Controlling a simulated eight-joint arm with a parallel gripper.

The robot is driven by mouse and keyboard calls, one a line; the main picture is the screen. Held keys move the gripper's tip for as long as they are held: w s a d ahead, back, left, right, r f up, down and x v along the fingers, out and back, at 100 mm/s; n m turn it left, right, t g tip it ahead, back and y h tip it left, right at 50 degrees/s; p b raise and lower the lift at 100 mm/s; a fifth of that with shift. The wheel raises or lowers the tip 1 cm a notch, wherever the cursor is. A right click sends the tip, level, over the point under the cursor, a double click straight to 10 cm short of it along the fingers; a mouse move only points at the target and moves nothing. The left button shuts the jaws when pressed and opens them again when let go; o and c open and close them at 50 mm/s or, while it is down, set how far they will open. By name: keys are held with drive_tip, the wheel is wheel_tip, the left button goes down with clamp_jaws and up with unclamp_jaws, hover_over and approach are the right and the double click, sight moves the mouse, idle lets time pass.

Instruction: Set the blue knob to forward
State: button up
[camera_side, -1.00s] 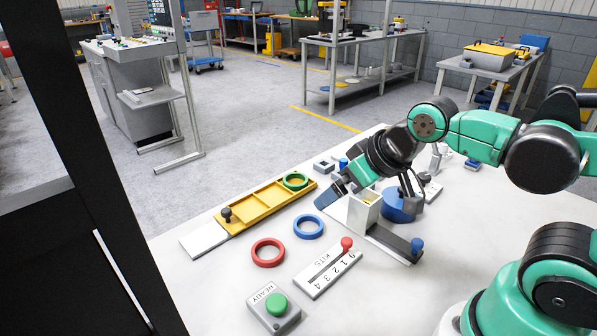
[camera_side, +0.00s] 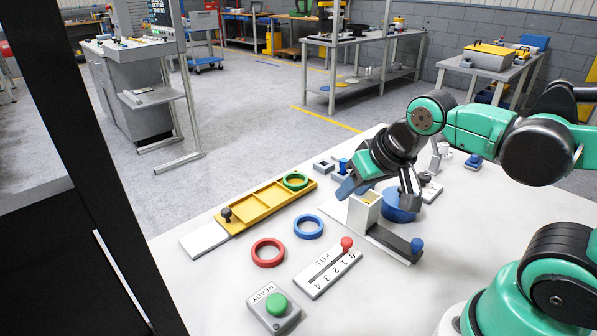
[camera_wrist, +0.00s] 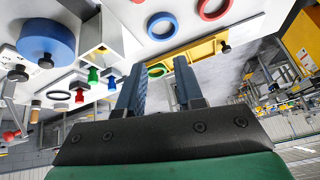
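A wide round blue knob (camera_side: 398,207) stands on the table behind the pale open-topped box, partly hidden by the box and my gripper. In the wrist view the blue knob (camera_wrist: 46,40) shows at upper left, on a pale plate; I cannot read its setting. A small blue ball knob (camera_side: 417,245) tops the end of a dark grey bar in front of the box. My gripper (camera_wrist: 159,66) is open and empty, its two blue-grey fingers well apart. It is above the table near the box, touching neither blue knob.
The pale box (camera_side: 364,211) stands close to my gripper. A yellow tray (camera_side: 262,204) holds a green ring (camera_side: 295,181). A blue ring (camera_side: 308,227), red ring (camera_side: 268,252), KITS slider (camera_side: 328,270) and green READY button (camera_side: 277,304) lie at front left. Small coloured pegs (camera_wrist: 93,76) show in the wrist view.

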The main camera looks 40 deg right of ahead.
sight(395, 237)
drive_tip(key=d+m, duration=0.1)
drive_tip(key=m, duration=0.1)
drive_tip(key=s+d+m+g, duration=0.1)
drive_tip(key=m, duration=0.2)
drive_tip(key=s+d+m+g, duration=0.1)
drive_tip(key=m, duration=0.1)
drive_tip(key=shift+d+f+m+h, duration=0.1)
drive_tip(key=shift+f+m+h, duration=0.2)
drive_tip(key=shift+f+h, duration=0.1)
clamp_jaws()
drive_tip(key=s+d+r+m+g, duration=0.1)
drive_tip(key=s+d+m+g, duration=0.3)
drive_tip(key=m, duration=0.8)
drive_tip(key=s+d+m+g, duration=0.2)
drive_tip(key=s+m+g, duration=0.25)
drive_tip(key=m, duration=0.65)
drive_tip(key=shift+t+y, duration=0.25)
drive_tip(key=shift+y, duration=0.05)
drive_tip(key=x, duration=0.8)
drive_tip(key=shift+s, duration=0.2)
drive_tip(key=shift+x, duration=0.8)
drive_tip(key=w, duration=0.3)
drive_tip(key=shift+a+f, duration=0.25)
drive_tip(key=shift+a, duration=0.05)
drive_tip(key=shift+w+a+f, duration=0.1)
drive_tip(key=shift+w, duration=0.3)
